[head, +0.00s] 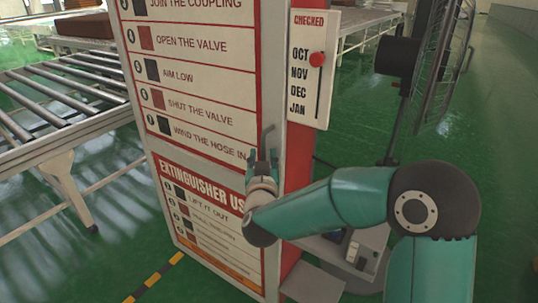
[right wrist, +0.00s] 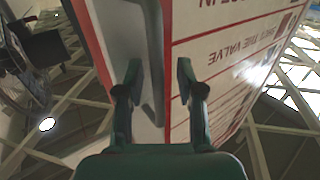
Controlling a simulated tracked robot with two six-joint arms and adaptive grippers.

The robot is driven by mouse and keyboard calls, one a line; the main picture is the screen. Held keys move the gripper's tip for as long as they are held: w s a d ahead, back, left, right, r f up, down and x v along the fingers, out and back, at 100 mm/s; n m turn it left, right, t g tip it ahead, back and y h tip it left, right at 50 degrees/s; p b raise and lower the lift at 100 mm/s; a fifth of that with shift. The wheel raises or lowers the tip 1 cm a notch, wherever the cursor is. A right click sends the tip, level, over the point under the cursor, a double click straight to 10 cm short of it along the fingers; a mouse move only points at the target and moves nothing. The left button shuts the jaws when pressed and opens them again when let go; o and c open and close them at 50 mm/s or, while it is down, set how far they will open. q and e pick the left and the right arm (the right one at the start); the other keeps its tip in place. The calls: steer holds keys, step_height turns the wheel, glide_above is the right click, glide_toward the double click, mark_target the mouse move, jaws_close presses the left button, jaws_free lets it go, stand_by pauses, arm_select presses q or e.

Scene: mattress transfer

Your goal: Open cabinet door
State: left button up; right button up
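The cabinet (head: 210,115) is a tall red-framed box. Its white front door carries printed hose and extinguisher instructions and looks closed. A grey handle (head: 268,138) stands upright near the door's right edge. My right gripper (head: 263,163) is just below and in front of the handle, pointing up along the door. In the right wrist view my right gripper (right wrist: 159,78) has its two fingers apart, with the cabinet edge and the grey handle (right wrist: 150,95) showing between them. I cannot tell whether a finger touches the handle. My left gripper is not in view.
A checked-months board (head: 309,75) with a red knob juts from the cabinet's right side. A large fan (head: 440,65) stands to the right. A roller conveyor (head: 65,100) lies to the left. Green floor is open at far right.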

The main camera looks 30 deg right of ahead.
jaws_close()
